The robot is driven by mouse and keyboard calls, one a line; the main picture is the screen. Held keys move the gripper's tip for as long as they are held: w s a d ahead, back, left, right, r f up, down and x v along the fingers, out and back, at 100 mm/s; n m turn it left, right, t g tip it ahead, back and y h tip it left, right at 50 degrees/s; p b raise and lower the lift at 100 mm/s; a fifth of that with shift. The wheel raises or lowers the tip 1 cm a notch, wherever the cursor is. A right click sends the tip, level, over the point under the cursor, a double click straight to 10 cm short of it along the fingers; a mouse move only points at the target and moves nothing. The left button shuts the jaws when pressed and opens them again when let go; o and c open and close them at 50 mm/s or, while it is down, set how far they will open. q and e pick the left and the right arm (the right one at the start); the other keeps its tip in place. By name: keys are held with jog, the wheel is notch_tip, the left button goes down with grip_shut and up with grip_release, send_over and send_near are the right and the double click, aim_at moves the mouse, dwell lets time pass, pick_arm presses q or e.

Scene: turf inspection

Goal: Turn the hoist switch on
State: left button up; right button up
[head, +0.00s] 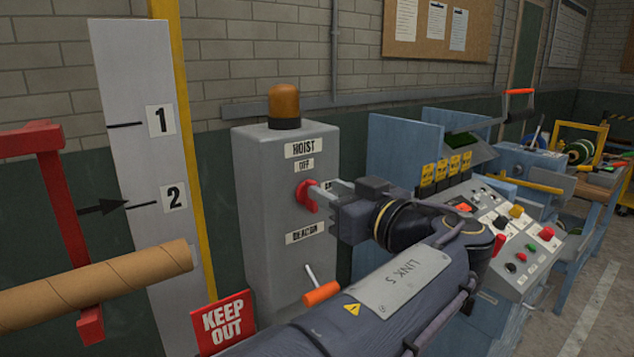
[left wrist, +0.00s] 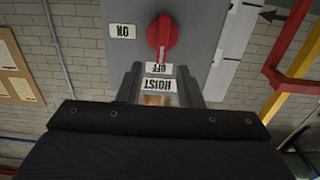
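The hoist switch is a red rotary knob (head: 306,196) on the front of a grey box (head: 262,190) with HOIST, OFF and BEACON labels; the side label is mostly hidden by my gripper. In the left wrist view, which is upside down, the red knob (left wrist: 162,38) has its handle in line with the OFF label (left wrist: 158,68); the ON label (left wrist: 122,31) is off to the side. My left gripper (head: 326,190) is in front of the box, close to the knob. Its fingers (left wrist: 159,76) are apart with nothing between them. Contact with the knob cannot be told. My right gripper is out of view.
An orange-handled lever (head: 322,293) sticks out below the BEACON label. An amber beacon (head: 284,106) tops the box. A KEEP OUT sign (head: 222,322), a cardboard tube (head: 95,286) and a red frame (head: 62,200) are at left. A control console (head: 505,235) stands at right.

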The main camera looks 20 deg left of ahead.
pick_arm(q)
jog(key=x, duration=0.4)
jog(key=shift+p, duration=0.3)
grip_shut()
